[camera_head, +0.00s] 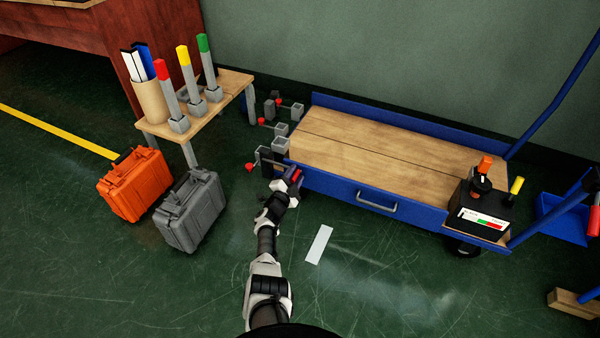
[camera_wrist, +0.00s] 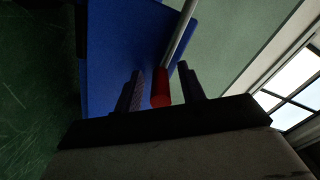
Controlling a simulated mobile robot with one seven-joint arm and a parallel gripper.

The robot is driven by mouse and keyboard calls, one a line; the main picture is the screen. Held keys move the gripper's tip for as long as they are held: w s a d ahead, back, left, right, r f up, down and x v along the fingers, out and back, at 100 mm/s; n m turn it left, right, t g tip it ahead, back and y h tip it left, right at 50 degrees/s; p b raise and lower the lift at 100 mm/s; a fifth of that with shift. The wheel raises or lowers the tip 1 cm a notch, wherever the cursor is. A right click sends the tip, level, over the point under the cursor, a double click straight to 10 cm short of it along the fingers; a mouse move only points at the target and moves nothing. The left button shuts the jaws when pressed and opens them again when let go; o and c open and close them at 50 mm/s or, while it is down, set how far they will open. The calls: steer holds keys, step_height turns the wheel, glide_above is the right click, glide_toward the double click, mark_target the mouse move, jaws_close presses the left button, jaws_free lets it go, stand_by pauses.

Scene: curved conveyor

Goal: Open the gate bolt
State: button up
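In the wrist view a red cylindrical grip (camera_wrist: 160,92) on a silver rod (camera_wrist: 180,38) lies between the two fingers of my gripper (camera_wrist: 159,88). Narrow gaps show on both sides of the grip, so the fingers look open around it. In the head view my gripper (camera_head: 294,180) is at the left end of the blue trolley, beside grey bolt-like fittings (camera_head: 281,129) with red knobs. The nearest red knob (camera_head: 250,168) is left of my gripper. I cannot tell for certain which fitting is the gate bolt, and my gripper partly hides this corner.
The trolley has a wooden deck (camera_head: 390,150) and a black box (camera_head: 480,213) at its right end. An orange case (camera_head: 136,185) and a grey case (camera_head: 190,212) stand left of my arm, before a small wooden table (camera_head: 215,100). Floor is clear around a white strip (camera_head: 319,245).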

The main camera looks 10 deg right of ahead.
mark_target(310, 172)
steer(key=shift+w+d, duration=0.1)
steer(key=shift+w, duration=0.05)
jaws_close()
steer(key=shift+s+d+p, duration=0.35)
steer(key=shift+s+d, duration=0.2)
steer(key=shift+d, duration=0.35)
steer(key=shift+s+d+p, duration=0.35)
steer(key=shift+s+d, duration=0.15)
steer(key=shift+d, duration=0.4)
jaws_free()
steer(key=shift+a, duration=0.1)
